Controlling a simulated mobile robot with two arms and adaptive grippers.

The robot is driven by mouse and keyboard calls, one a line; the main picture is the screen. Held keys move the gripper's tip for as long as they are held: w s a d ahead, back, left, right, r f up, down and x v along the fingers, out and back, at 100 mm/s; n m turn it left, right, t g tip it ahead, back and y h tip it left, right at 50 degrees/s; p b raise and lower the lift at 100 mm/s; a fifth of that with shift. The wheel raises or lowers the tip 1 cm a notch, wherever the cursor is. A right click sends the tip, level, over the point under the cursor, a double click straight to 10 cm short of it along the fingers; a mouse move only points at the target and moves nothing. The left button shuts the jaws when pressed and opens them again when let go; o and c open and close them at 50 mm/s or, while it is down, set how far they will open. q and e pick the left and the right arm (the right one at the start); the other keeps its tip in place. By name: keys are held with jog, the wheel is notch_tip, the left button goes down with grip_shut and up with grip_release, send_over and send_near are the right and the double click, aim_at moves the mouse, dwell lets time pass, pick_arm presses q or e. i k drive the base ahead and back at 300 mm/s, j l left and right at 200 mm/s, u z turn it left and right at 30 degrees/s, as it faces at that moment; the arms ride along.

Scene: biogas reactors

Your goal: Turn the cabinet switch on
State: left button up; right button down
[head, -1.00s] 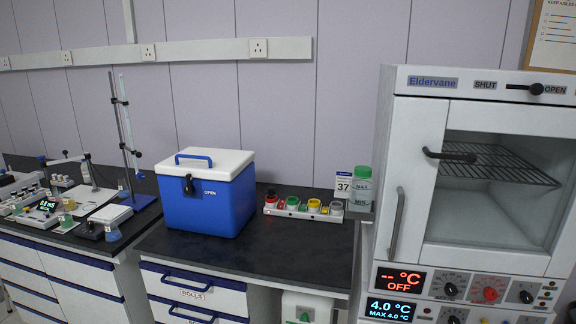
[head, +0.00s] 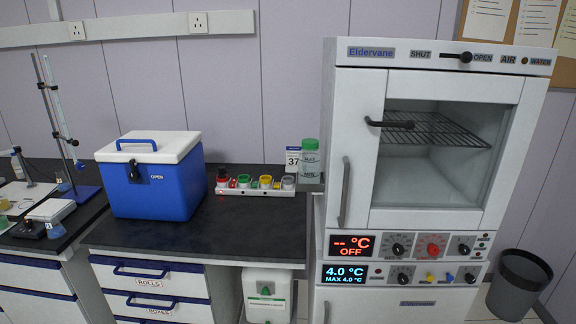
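The white Eldervane cabinet (head: 343,130) stands right of the bench in the head view. Its upper display (head: 352,246) reads "-- °C OFF" in red. Right of that display is a row of knobs: a black one (head: 398,248), a red one (head: 433,249) and another black one (head: 463,249). A lower display (head: 359,274) reads 4.0 °C, MAX 4.0 °C, with smaller knobs beside it. A black slider (head: 465,57) on top sits between SHUT and OPEN, nearer OPEN. I cannot tell which control is the switch. Neither gripper is in view.
A blue cool box (head: 158,190) and a rack of coloured-lid jars (head: 252,192) stand on the dark bench (head: 205,238). A green-capped bottle (head: 310,162) stands beside the cabinet. A grey bin (head: 517,285) stands on the floor at right.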

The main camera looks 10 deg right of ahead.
aim_at(463, 250)
jog(key=z, duration=1.5)
